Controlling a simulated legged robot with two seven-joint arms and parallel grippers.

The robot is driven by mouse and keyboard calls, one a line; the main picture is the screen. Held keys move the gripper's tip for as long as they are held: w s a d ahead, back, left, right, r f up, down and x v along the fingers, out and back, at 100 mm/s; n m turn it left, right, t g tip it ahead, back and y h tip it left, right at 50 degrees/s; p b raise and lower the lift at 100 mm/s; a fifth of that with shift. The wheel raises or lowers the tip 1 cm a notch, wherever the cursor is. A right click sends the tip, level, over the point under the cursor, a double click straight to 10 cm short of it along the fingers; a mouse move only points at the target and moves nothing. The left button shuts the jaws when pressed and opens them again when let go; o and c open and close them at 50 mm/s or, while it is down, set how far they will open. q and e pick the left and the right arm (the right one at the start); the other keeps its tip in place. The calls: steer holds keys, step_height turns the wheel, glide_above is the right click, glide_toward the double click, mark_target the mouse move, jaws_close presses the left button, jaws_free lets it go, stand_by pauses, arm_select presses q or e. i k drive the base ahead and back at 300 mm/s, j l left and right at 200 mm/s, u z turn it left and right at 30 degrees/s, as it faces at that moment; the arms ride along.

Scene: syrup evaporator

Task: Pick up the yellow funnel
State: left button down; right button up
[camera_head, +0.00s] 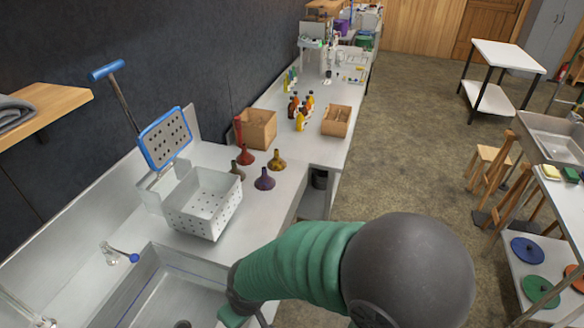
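The yellow funnel (277,160), a dark golden colour, stands wide end down on the steel counter (228,157), apart from the other funnels. A red funnel (246,157), an olive funnel (236,170) and a purple funnel (264,180) stand near it. My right arm comes in from the bottom right and bends left over the sink edge. Its hand end is at the bottom edge, well in front of the funnels and mostly cut off, so its fingers cannot be made out. My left gripper is out of view.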

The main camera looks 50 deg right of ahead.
mark_target(276, 164)
steer(key=j+z, duration=0.1)
steer(key=z, duration=1.4)
steer(key=i+l, duration=0.5)
steer(key=i, duration=0.2)
steer(key=i+l, duration=0.5)
steer(key=i, duration=0.2)
steer(key=i+l+u, duration=0.15)
steer(key=i+l, duration=0.15)
steer(key=i+l+u, duration=0.2)
steer(key=i+l, duration=0.15)
steer(key=i+l+u, duration=0.15)
steer(key=i+l, duration=0.2)
steer(key=i+l+u, duration=0.2)
steer(key=l, duration=0.3)
steer(key=i+l+u, duration=0.15)
steer(key=i+l, duration=0.15)
steer(key=l, duration=0.15)
steer(key=u, duration=0.4)
